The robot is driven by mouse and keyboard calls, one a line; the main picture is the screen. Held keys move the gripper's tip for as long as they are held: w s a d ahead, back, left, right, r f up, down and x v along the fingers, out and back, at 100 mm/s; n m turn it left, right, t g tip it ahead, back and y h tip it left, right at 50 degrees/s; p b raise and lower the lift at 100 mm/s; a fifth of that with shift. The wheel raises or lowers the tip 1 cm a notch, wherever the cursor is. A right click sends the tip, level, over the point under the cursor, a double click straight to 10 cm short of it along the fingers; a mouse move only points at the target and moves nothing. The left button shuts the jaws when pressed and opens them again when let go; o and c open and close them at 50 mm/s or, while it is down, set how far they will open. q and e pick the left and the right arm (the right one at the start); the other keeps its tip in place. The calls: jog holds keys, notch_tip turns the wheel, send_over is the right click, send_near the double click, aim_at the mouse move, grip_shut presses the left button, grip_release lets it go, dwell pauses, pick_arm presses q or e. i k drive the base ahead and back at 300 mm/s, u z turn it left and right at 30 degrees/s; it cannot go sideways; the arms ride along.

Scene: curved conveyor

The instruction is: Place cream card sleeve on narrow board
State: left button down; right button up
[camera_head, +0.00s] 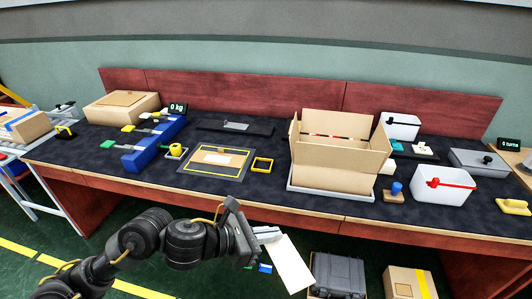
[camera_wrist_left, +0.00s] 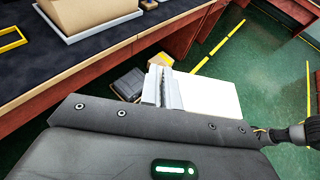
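My left gripper (camera_head: 262,236) hangs in front of the table's front edge, over the floor. Its pale fingers, also in the left wrist view (camera_wrist_left: 163,88), are shut on the cream card sleeve (camera_head: 289,266). The sleeve is a flat pale rectangle, tilted in the head view; in the left wrist view (camera_wrist_left: 212,98) it sticks out to the right of the fingers. A long, dark, narrow board (camera_head: 260,129) lies at the back of the table, with a small grey piece on it; it looks like the narrow board. My right gripper is not in view.
An open cardboard box (camera_head: 332,175) stands on a pale tray mid-table. Left of it are a yellow frame (camera_head: 262,164), a yellow-outlined mat (camera_head: 190,167) and a blue bar (camera_head: 150,150). A white bin (camera_head: 440,187) stands right. A dark case (camera_head: 340,275) sits below.

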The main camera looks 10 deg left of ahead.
aim_at(217, 158)
jog(key=z, duration=0.1)
jog(key=i, duration=1)
